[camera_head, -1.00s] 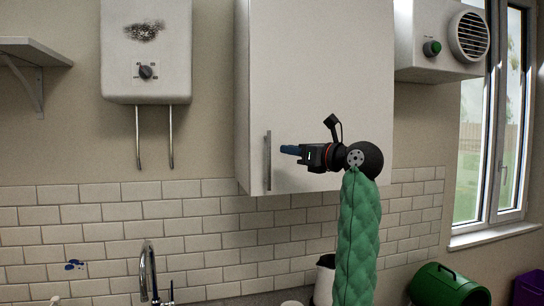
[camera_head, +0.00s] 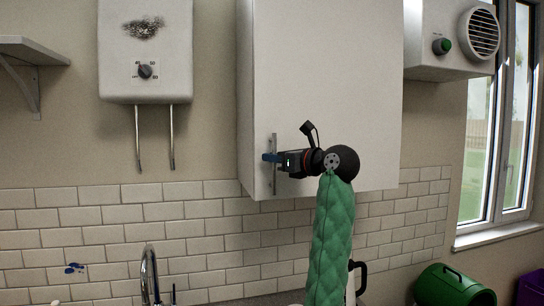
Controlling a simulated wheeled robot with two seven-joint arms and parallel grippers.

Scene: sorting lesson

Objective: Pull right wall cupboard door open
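The white wall cupboard door (camera_head: 330,80) fills the centre of the head view and looks shut, flush with the cupboard body. Its vertical metal bar handle (camera_head: 274,185) is at the lower left of the door.
A white water heater (camera_head: 146,50) with two pipes hangs left of the cupboard. A vent unit (camera_head: 430,45) with a green knob is on the right, beside the window (camera_head: 500,120). A faucet (camera_head: 150,275) and a green canister (camera_head: 450,288) are below.

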